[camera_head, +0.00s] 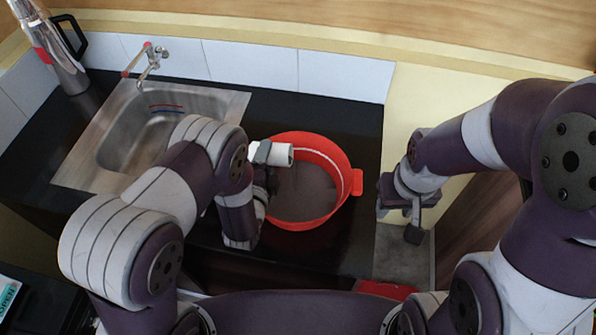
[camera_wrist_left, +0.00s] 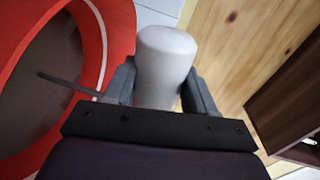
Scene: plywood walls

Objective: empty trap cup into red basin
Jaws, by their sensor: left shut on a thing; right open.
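The trap cup (camera_head: 280,155) is a small whitish cylinder. My left gripper (camera_head: 262,153) is shut on it and holds it over the red basin (camera_head: 356,182), near the far left part of the rim. In the head view the cup looks tipped on its side; I cannot see inside it. In the left wrist view the cup (camera_wrist_left: 165,60) sits between the two fingers, with the basin (camera_wrist_left: 120,25) at the left. A thin dark streak crosses the basin there; I cannot tell what it is. My right gripper (camera_head: 412,215) is open and empty, right of the counter.
A steel sink (camera_head: 115,150) with a tap (camera_head: 150,62) is at the left of the black counter (camera_head: 358,120). A metal flask-like jug (camera_head: 55,50) stands in the far left corner. White tiles back the counter. A wooden surface (camera_wrist_left: 245,40) shows in the wrist view.

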